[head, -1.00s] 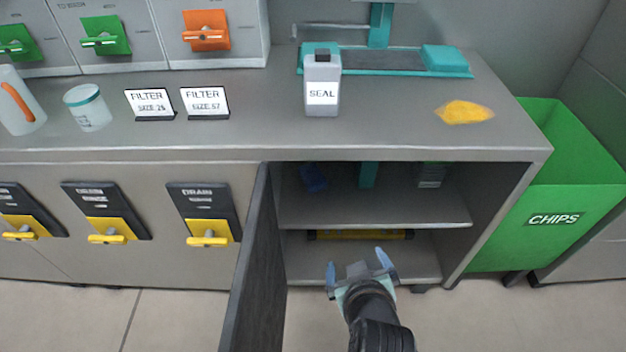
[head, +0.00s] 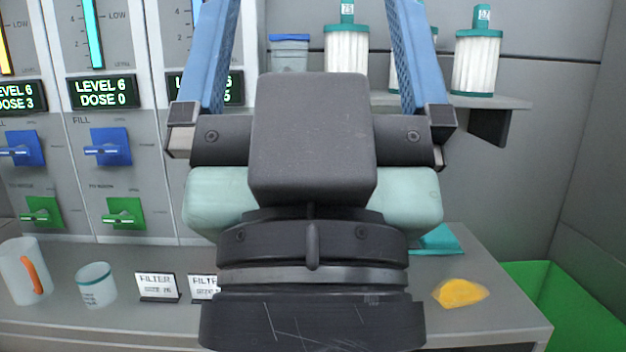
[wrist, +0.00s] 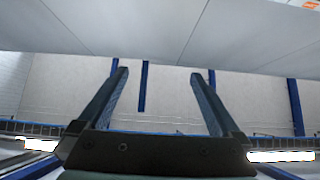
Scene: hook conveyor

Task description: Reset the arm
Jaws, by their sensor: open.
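My gripper (head: 312,50) fills the middle of the head view, raised close to the camera with its blue fingers pointing up and spread wide apart. Nothing is between the fingers. In the wrist view my gripper (wrist: 155,75) shows its two fingers apart, with only a pale wall and dark blue strips beyond. The gripper hides part of the counter and the panel behind it.
White filters (head: 477,62) stand on a shelf (head: 490,102). Dosing panels (head: 105,180) line the left. A green bin (head: 565,300) stands at the right.

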